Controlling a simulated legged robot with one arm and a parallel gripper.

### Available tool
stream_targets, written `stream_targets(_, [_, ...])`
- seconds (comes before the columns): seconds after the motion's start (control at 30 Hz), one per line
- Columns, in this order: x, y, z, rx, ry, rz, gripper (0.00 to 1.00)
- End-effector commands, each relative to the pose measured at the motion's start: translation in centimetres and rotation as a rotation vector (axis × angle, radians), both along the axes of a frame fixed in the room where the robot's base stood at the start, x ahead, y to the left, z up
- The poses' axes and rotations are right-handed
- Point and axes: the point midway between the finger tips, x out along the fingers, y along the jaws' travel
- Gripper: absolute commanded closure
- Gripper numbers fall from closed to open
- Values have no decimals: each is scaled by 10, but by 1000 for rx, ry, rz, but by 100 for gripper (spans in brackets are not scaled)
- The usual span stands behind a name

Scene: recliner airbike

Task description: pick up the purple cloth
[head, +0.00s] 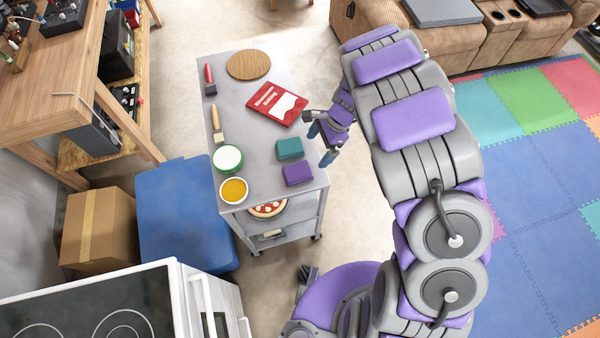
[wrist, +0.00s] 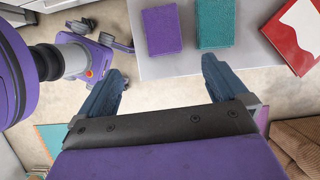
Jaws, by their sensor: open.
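The purple cloth (head: 298,174) is a small folded block near the front right corner of the grey cart top (head: 240,120). A teal cloth (head: 290,148) lies just behind it. In the wrist view the purple cloth (wrist: 162,30) is at the top centre, with the teal cloth (wrist: 215,24) to its right. My gripper (head: 322,144) is at the right edge of the cart in the head view, to the right of both cloths. In the wrist view my gripper (wrist: 163,85) is open and empty, its fingers spread below the cloths in the picture, apart from them.
A red and white packet (head: 277,104), a round wooden board (head: 248,64), a brush (head: 217,122), a green-rimmed bowl (head: 228,158) and a yellow-filled bowl (head: 233,190) are on the cart. A pizza (head: 268,209) is on a lower shelf. A blue bin (head: 180,225) stands left of the cart.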

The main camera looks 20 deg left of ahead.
Motion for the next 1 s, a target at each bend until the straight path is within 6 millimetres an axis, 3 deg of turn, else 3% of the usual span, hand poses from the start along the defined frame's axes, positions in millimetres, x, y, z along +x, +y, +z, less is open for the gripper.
stream_targets(0.3, [-15,13,-58,5,4,1,0])
stream_targets(0.63, [-19,24,-80,5,-2,0,0])
stream_targets(0.83, [-25,43,-107,1,-1,3,0])
stream_targets(1.0, [-28,46,-121,3,-2,3,0])
